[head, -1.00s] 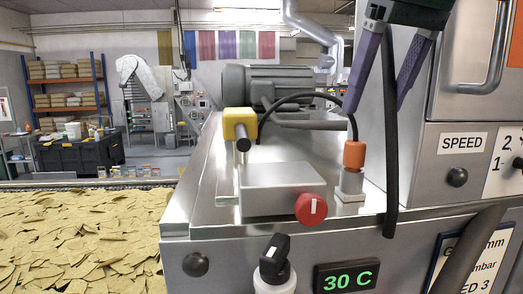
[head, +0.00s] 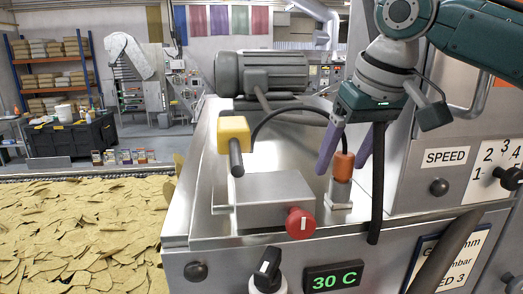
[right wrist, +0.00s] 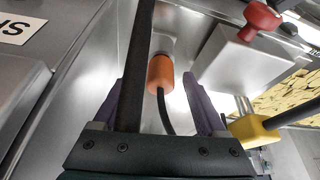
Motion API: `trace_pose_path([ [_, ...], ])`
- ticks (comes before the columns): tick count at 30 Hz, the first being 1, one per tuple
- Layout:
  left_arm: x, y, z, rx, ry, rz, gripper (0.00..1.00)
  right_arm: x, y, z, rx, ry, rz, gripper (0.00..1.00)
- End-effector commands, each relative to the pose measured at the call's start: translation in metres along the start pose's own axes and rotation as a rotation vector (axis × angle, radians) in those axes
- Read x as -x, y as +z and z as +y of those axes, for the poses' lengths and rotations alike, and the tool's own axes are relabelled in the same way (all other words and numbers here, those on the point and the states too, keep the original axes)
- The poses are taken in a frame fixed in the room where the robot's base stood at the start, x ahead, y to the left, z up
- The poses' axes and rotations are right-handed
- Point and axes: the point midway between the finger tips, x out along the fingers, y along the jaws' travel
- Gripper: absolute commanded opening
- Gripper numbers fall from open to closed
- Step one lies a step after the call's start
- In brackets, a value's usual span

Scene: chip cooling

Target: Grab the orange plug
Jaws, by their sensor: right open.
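The orange plug (head: 343,166) sits upright on a small metal socket (head: 340,190) on top of the machine, with a black cable leaving its top. My right gripper (head: 343,160) is open and points down at the plug, with one purple finger on each side of it in the head view. In the right wrist view the plug (right wrist: 160,73) lies between and beyond the fingertips of the open gripper (right wrist: 157,88). I cannot tell whether a finger touches it. My left gripper is not in view.
A metal box with a red knob (head: 300,223) and a yellow block (head: 234,134) with a dark rod stand left of the plug. A bed of chips (head: 80,230) lies at the left.

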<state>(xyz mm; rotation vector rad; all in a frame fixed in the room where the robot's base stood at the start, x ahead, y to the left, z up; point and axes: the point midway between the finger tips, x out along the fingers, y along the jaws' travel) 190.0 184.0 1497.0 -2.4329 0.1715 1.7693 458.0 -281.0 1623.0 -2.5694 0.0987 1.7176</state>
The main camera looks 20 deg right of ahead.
Motion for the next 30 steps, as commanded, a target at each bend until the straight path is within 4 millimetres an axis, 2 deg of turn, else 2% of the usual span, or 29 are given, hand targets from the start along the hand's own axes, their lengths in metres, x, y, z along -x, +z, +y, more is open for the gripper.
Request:
trace_pose_path([
  [7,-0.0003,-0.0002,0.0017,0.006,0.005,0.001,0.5,-0.0026,0.0005,-0.0002,0.001,0.0,0.001,0.72],
  [26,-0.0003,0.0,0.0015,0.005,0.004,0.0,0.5,-0.002,0.0002,-0.0002,0.001,0.0,0.001,0.01],
  [30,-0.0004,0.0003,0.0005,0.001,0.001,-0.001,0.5,-0.0019,0.0002,-0.0003,0.001,0.0,0.001,0.0],
])
